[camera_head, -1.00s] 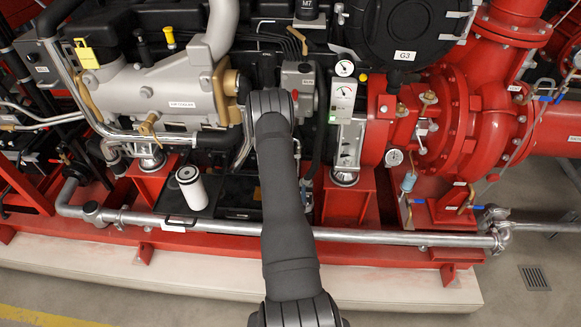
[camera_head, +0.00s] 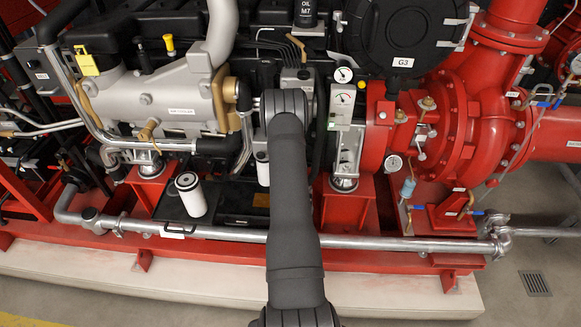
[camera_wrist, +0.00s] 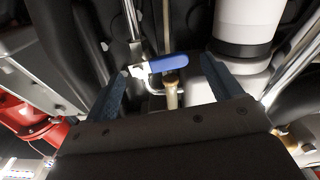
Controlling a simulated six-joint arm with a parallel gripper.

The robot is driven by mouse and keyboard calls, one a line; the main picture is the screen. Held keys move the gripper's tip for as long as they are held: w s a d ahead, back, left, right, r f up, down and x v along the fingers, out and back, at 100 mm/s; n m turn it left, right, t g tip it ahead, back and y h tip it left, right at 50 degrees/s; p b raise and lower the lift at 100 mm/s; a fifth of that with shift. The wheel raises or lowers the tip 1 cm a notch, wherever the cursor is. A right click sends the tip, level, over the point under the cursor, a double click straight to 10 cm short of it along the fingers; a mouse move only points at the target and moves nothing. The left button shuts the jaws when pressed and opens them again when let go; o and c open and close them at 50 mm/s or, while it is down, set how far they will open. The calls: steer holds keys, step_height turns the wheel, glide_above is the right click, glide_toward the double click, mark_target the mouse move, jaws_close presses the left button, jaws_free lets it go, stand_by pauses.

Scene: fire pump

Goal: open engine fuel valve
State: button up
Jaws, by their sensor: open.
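In the wrist view, a valve with a blue lever handle (camera_wrist: 166,65) sits ahead of my gripper (camera_wrist: 162,70). The handle lies roughly crosswise in the picture, its left end at a silver fitting. A brass-coloured stem (camera_wrist: 171,92) stands just below it. My gripper is open, with one dark blue finger on each side of the handle. No clear contact between fingers and handle shows. In the head view my own arm hides the gripper, and I cannot make out this valve there.
A white cylinder with a black band (camera_wrist: 246,28) stands close to the right finger. Dark hoses and a metal pipe (camera_wrist: 131,18) run behind the valve. In the head view, the grey and red engine-pump set surrounds my arm, with a long silver pipe (camera_head: 390,243) along its front.

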steer(key=c, duration=1)
steer(key=shift+f+n, duration=0.1)
steer(key=shift+n, duration=0.2)
steer(key=shift+d+f+n, duration=0.3)
steer(key=shift+f+n, duration=0.15)
steer(key=shift+n, duration=2.15)
steer(key=shift+d+f+n, duration=0.25)
steer(key=shift+f+n, duration=0.15)
steer(key=shift+n, duration=2.2)
steer(key=shift+d+f+n, duration=0.3)
steer(key=shift+f+n, duration=0.15)
steer(key=shift+n, duration=2.15)
steer(key=o, duration=1)
